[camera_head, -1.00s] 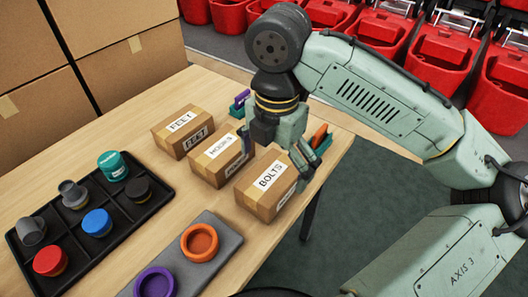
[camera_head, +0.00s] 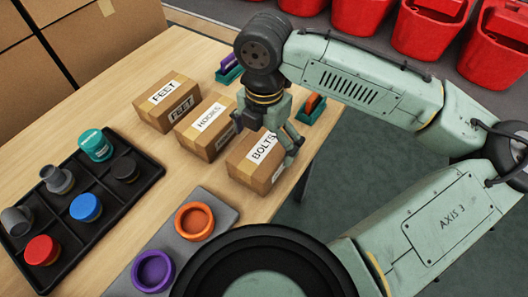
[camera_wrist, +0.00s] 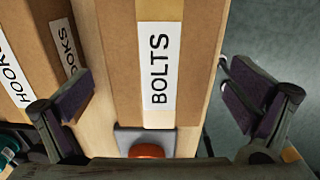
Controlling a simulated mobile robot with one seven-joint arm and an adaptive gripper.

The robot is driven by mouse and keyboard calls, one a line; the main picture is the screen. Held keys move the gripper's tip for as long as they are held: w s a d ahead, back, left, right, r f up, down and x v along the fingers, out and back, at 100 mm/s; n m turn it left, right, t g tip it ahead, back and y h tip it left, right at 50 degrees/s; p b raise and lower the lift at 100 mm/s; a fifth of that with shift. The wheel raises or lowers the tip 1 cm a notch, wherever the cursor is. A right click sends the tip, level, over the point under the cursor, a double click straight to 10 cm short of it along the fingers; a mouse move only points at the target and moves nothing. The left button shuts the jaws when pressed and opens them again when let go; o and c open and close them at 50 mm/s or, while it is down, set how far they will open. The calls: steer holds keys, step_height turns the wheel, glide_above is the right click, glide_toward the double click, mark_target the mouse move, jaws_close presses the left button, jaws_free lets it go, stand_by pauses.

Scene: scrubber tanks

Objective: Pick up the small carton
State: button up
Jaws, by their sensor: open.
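Three brown cartons stand in a row on the wooden table: FEET (camera_head: 166,101), HOOKS (camera_head: 205,126) and BOLTS (camera_head: 254,164). They look close in size. My gripper (camera_head: 275,138) is open over the BOLTS carton, pointing down. In the wrist view the BOLTS carton (camera_wrist: 190,60) lies between my spread fingers, its white label upward. One finger is on the side toward the HOOKS carton (camera_wrist: 35,60), the other on the outer side. I see no clear contact. The gripper hides part of the BOLTS carton's far end in the head view.
A black tray (camera_head: 110,213) with coloured jars is at left. A grey holder (camera_head: 222,212) with an orange ring (camera_head: 194,220) and a purple ring (camera_head: 152,271) is in front. Teal holders (camera_head: 312,108) stand behind the cartons. Large boxes and red bins are farther back.

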step_height(320, 180, down, 2)
steer(key=c, duration=1.2)
steer(key=shift+r, duration=0.1)
steer(key=shift+c, duration=0.2)
